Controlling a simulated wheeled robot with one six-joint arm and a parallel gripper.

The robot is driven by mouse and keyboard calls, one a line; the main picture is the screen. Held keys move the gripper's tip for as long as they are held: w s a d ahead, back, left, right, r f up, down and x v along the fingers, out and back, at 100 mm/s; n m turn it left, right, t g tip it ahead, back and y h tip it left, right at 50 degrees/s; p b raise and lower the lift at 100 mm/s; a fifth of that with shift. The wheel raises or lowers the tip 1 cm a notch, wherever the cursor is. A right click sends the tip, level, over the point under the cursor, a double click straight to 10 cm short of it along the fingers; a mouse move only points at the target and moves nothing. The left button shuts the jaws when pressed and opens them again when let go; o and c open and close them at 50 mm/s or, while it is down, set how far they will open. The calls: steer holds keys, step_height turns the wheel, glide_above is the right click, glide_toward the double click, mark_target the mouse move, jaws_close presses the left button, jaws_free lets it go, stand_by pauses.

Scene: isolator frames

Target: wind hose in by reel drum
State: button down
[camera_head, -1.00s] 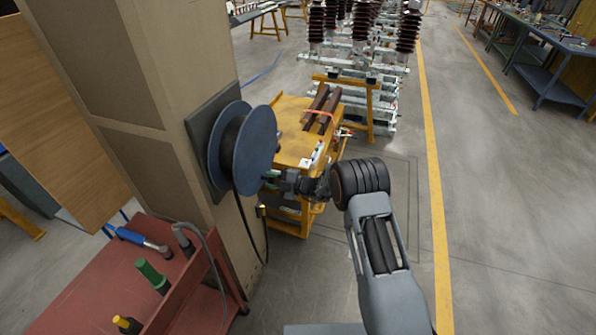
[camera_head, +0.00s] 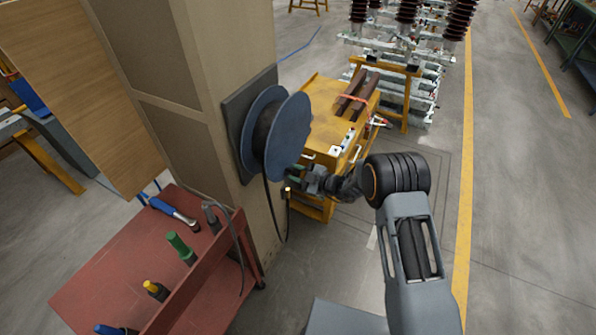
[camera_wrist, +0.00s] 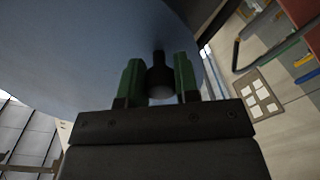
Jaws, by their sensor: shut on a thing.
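The blue reel drum (camera_head: 288,132) is mounted on a dark plate on the side of a beige pillar. Dark hose is wound between its flanges, and a length of hose (camera_head: 270,208) hangs down below it. My gripper (camera_head: 297,172) is at the lower right of the drum's front flange. In the wrist view, the blue flange (camera_wrist: 75,55) fills much of the upper left. The green fingers of my gripper (camera_wrist: 160,80) stand on both sides of a black crank handle (camera_wrist: 160,77) on the flange and are shut on it. The head view hides this handle.
A yellow cart (camera_head: 328,135) stands just behind the drum and gripper. A red tool bench (camera_head: 130,265) with upright tools is at lower left. The beige pillar (camera_head: 225,60) stands close on the left. Open floor (camera_head: 530,200) lies on the right.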

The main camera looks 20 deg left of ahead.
steer(key=c, duration=0.8)
jaws_free()
steer(key=shift+c, duration=0.2)
steer(key=s+d+b, duration=0.2)
steer(key=d+b, duration=0.1)
steer(key=d, duration=1)
steer(key=shift+d+r, duration=0.15)
steer(key=shift+d, duration=0.2)
